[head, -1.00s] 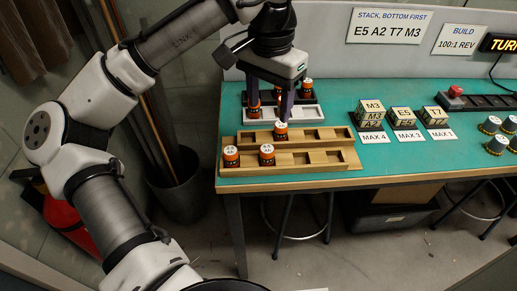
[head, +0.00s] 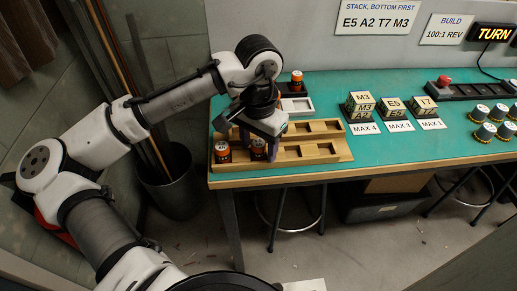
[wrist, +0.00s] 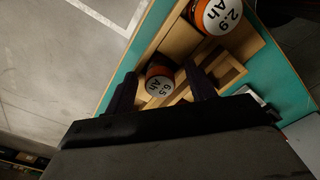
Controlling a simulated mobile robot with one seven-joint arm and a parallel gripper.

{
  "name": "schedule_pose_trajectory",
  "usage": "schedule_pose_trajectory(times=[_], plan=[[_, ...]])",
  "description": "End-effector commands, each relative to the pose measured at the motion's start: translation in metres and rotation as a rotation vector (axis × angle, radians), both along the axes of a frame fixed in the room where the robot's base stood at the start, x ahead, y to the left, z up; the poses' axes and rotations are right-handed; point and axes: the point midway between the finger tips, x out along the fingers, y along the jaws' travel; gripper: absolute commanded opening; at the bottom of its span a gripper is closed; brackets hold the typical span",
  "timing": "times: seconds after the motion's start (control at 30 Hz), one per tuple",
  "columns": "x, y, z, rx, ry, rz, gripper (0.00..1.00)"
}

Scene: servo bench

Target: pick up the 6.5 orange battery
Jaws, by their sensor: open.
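The 6.5 orange battery (wrist: 158,84) stands in the wooden tray, its white top marked 6.5 Ah facing the wrist camera. In the wrist view my gripper (wrist: 161,88) is open, with a dark finger on each side of this battery. I cannot tell whether the fingers touch it. In the head view my gripper (head: 259,142) is low over the tray's front row and partly hides the battery (head: 258,152). Another orange battery, marked 2.9 Ah (wrist: 215,17), stands beside it; in the head view it is at the left end (head: 221,152).
The wooden tray (head: 318,151) has empty slots to the right. Behind are a grey tray (head: 298,105) and another orange battery (head: 297,79). Lettered cubes (head: 360,105) and several dark round pieces (head: 485,130) are further right. My arm hides part of the trays.

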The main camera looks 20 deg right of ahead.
Motion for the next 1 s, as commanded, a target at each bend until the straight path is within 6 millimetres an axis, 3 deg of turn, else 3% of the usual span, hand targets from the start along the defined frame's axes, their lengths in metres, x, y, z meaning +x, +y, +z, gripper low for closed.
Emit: schedule_pose_trajectory(times=[0.23, 0.63, 1.0], plan=[[0.0000, -0.0001, -0.0022, 0.000, -0.001, 0.000, 0.55], [0.0001, 0.0000, -0.0018, 0.000, -0.001, 0.000, 0.04], [0.0004, -0.0002, 0.0044, 0.000, -0.001, 0.001, 0.04]])
